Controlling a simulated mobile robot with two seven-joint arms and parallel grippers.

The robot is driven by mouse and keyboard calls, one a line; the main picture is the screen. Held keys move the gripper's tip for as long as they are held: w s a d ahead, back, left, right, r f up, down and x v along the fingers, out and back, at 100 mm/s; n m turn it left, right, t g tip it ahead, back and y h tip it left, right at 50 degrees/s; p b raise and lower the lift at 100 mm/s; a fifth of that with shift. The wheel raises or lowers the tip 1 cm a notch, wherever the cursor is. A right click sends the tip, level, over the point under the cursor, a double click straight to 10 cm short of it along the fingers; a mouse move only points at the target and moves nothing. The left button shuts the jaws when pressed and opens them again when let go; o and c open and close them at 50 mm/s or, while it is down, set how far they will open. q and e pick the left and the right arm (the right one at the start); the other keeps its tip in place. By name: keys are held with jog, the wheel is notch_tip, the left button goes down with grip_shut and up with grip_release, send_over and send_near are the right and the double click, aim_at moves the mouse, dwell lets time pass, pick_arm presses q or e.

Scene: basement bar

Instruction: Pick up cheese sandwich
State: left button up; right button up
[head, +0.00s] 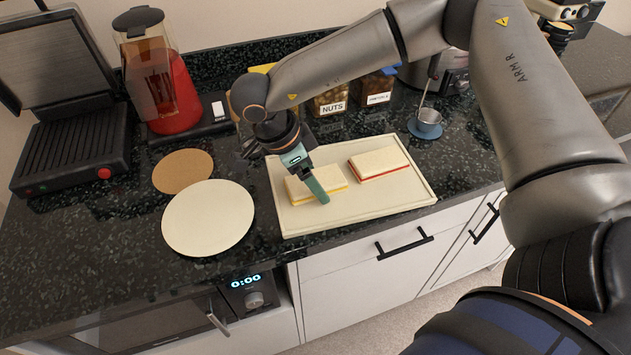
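The cheese sandwich (332,179), with a yellow layer between pale bread slices, is on the left half of a cream tray (385,202). My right gripper (312,186) reaches down over it from above. One teal finger overlaps the sandwich and its tip is near the front edge; the other finger is hidden. I cannot tell whether the fingers are closed on the sandwich. Part of the sandwich's top is covered by the gripper. My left gripper is not in view.
A sandwich with a red layer (378,163) lies on the tray's right half. Left are a round cream board (208,218), a cork mat (183,171), a blender (160,85) and an open grill (72,150).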

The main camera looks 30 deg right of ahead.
jog(key=c, duration=1.1)
jog(key=shift+c, duration=0.2)
jog(key=shift+r, duration=0.1)
jog(key=shift+r, duration=0.65)
jog(key=s+a+r+b, duration=0.1)
jog(key=s+a+r, duration=0.8)
jog(key=s+r, duration=0.1)
jog(key=shift+s+r+b, duration=0.35)
jog(key=shift+r, duration=0.45)
